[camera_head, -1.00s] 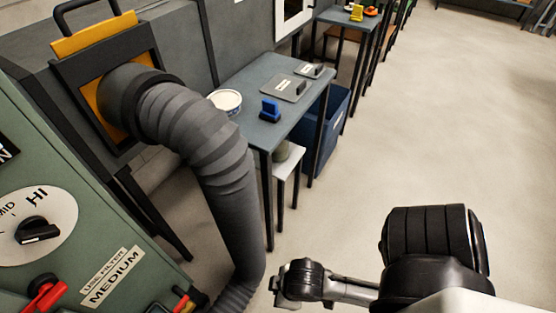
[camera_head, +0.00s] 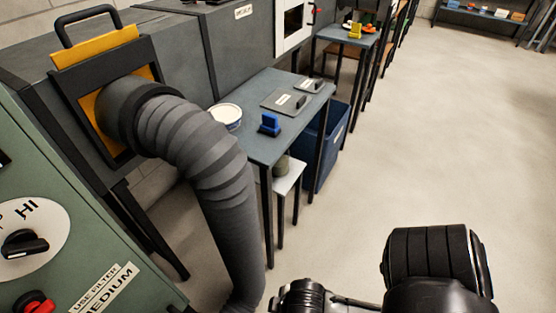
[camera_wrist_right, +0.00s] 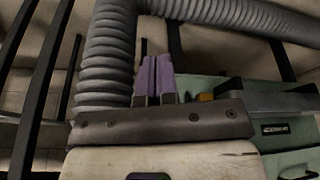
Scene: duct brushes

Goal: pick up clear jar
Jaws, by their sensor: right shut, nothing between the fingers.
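I cannot make out a clear jar for certain in either view. A small grey-green rounded thing (camera_head: 281,165) stands on a white stool (camera_head: 289,178), partly hidden by the table; I cannot tell what it is. My right gripper (camera_wrist_right: 154,76) shows in the right wrist view with its purple fingers together and empty, in front of the grey hose and a green cabinet. In the head view my right arm is at the lower right, and its fingers are out of frame. My left gripper is not in view.
A thick grey duct hose (camera_head: 215,180) hangs from an orange-framed port and blocks the left. A grey table (camera_head: 261,146) holds a white tub (camera_head: 227,115), a blue brush-like thing (camera_head: 269,124) and flat plates. A blue bin (camera_head: 325,147) stands beyond. The floor at right is clear.

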